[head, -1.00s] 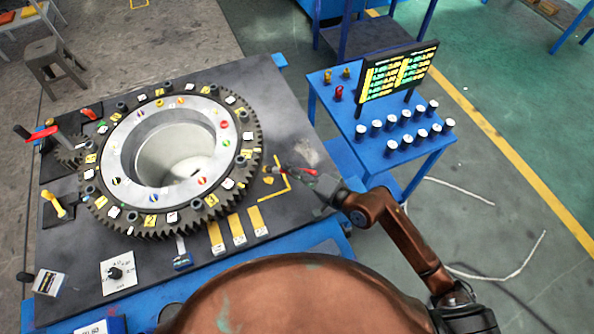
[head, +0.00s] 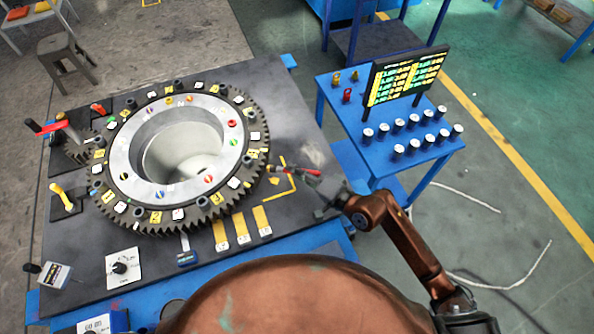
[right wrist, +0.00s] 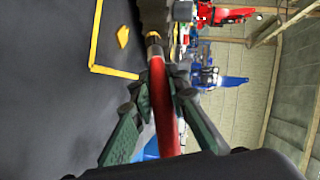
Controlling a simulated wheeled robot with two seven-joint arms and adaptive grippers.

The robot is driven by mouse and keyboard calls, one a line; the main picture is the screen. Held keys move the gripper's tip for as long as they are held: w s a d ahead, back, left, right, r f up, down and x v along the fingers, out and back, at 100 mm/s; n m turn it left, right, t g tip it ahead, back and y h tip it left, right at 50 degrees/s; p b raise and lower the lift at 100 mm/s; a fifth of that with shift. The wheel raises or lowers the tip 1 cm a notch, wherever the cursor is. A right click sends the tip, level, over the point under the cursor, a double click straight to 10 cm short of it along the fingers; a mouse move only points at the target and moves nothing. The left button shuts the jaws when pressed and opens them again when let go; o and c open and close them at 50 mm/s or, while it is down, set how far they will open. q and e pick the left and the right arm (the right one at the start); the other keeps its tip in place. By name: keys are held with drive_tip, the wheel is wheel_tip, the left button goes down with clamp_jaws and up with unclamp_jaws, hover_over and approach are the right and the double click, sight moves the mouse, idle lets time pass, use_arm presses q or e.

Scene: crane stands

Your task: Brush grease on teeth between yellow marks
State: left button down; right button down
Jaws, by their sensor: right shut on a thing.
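The big dark ring gear (head: 262,165) lies flat on the black tabletop, teeth facing outward. Yellow and white tags sit around its top; a yellow tag (head: 217,198) is near the front right teeth. My right gripper (head: 322,190) is right of the gear. It also shows in the right wrist view (right wrist: 158,100), green fingers shut on the red handle of a brush (right wrist: 165,115). In the head view the brush (head: 303,171) points left toward the gear's right-hand teeth. I cannot tell whether its tip touches them. My left gripper is out of view.
A yellow L-shaped line (head: 292,184) is on the tabletop below the brush. Yellow strips (head: 241,225) lie at the front. A dial plate (head: 122,268) is at front left. A blue side table (head: 375,165) holds white-topped cans and a display (head: 405,75).

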drive_tip(key=shift+w+a, duration=0.2)
drive_tip(key=shift+a, duration=0.35)
drive_tip(key=shift+w+d+f+b, duration=0.1)
drive_tip(key=shift+w+d+b, duration=0.15)
drive_tip(key=shift+w, duration=0.25)
drive_tip(key=shift+w+d+b, duration=0.2)
drive_tip(key=shift+w+b, duration=0.2)
drive_tip(key=shift+w, duration=0.1)
drive_tip(key=shift+w+d+f+b, duration=0.1)
drive_tip(key=shift+w+d+b, duration=0.15)
drive_tip(key=shift+w, duration=0.25)
drive_tip(key=shift+w+d+r+b, duration=0.15)
drive_tip(key=shift+w+b, duration=0.15)
drive_tip(key=shift+w, duration=0.1)
drive_tip(key=shift+s+a+r+p, duration=0.1)
drive_tip(key=shift+s+a+p, duration=0.2)
drive_tip(key=shift+s, duration=0.2)
drive_tip(key=shift+s+a+r+p, duration=0.15)
drive_tip(key=shift+s+p, duration=0.15)
drive_tip(key=shift+s, duration=0.15)
drive_tip(key=shift+s+a+f+p, duration=0.1)
drive_tip(key=shift+s+a+p, duration=0.15)
drive_tip(key=shift+s, duration=0.25)
drive_tip(key=shift+s+a+f+p, duration=0.1)
drive_tip(key=shift+s+a+p, duration=0.1)
drive_tip(key=shift+s, duration=0.25)
drive_tip(key=shift+d, duration=0.15)
